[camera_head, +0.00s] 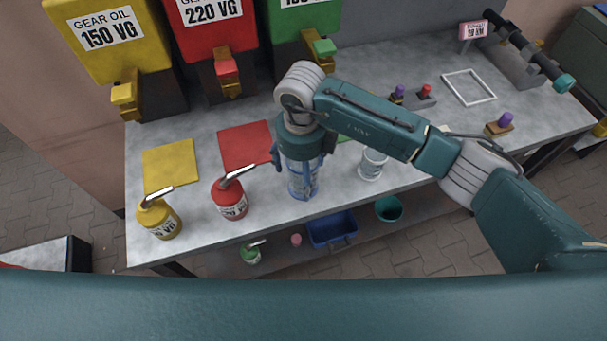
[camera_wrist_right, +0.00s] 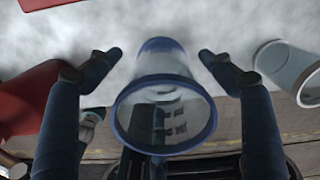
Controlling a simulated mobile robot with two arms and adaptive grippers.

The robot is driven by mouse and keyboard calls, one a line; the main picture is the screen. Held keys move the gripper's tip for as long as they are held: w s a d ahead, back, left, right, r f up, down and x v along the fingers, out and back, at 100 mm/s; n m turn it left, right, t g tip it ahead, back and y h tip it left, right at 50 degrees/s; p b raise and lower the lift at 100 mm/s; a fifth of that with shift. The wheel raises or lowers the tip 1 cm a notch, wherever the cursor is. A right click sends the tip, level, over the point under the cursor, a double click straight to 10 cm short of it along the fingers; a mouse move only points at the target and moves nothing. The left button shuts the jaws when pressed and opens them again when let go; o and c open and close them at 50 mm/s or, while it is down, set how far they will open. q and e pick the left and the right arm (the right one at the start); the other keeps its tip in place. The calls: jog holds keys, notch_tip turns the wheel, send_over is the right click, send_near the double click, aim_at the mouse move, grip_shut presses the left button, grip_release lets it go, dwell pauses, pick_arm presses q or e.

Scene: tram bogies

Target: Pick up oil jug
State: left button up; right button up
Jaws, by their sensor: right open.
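A yellow oil jug (camera_head: 160,220) with a metal spout stands at the bench's front left. A red oil jug (camera_head: 231,200) stands right of it; its red body also shows at the left of the right wrist view (camera_wrist_right: 22,108). A green oil jug (camera_head: 250,255) stands below on the lower shelf. My right gripper (camera_head: 303,168) points down over a clear, blue-rimmed container (camera_head: 303,185), right of the red jug. In the right wrist view my open fingers (camera_wrist_right: 161,54) stand on either side of this container (camera_wrist_right: 164,105), with gaps visible. My left gripper is not in view.
A clear and white cup (camera_head: 372,164) stands right of the gripper. Yellow (camera_head: 112,35), red (camera_head: 212,25) and green (camera_head: 303,20) oil dispensers stand at the back. A blue bin (camera_head: 332,230) and teal bucket (camera_head: 388,208) sit below. A yellow mat (camera_head: 170,166) lies clear.

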jog(key=c, duration=1.3)
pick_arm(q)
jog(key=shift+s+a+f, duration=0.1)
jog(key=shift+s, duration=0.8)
pick_arm(e)
jog(key=shift+c, duration=0.2)
